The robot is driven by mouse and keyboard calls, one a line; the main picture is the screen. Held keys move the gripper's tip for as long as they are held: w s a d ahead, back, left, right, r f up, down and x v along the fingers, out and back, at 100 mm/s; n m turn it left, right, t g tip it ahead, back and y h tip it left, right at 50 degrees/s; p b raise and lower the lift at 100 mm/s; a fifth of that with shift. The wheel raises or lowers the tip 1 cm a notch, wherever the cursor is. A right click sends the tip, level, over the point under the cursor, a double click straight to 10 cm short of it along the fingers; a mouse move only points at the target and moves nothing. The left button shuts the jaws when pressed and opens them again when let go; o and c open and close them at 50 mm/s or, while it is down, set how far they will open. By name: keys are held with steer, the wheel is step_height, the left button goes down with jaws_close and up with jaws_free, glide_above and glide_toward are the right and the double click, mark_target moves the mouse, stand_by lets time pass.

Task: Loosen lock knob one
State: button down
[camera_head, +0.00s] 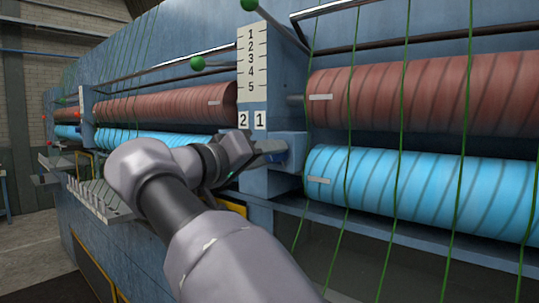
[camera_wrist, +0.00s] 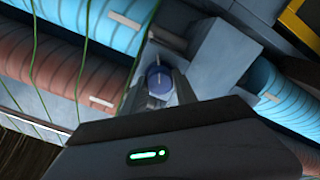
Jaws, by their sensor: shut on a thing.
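A round blue knob (camera_wrist: 160,82) with a pale line across its face sits on a blue-grey housing between the rollers. My gripper (camera_wrist: 160,90) is shut on the knob, with one finger on each side of it in the wrist view. In the head view my gripper (camera_head: 275,152) reaches the housing just below the plates marked 2 (camera_head: 243,120) and 1 (camera_head: 260,120). The knob is mostly hidden there by the fingers. The pale line looks nearly upright in the wrist view.
Red rollers (camera_head: 430,92) lie above blue rollers (camera_head: 430,188) on both sides of the housing. A white scale plate (camera_head: 251,62) numbered 1 to 5 stands above. Thin green strands (camera_head: 400,150) run down past the rollers. Open floor (camera_head: 35,240) shows at the left.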

steer(key=c, duration=1)
jaws_free()
steer(key=shift+o, duration=0.2)
steer(key=p+v, duration=0.2)
steer(key=v, duration=1.5)
steer(key=shift+s+a, duration=0.2)
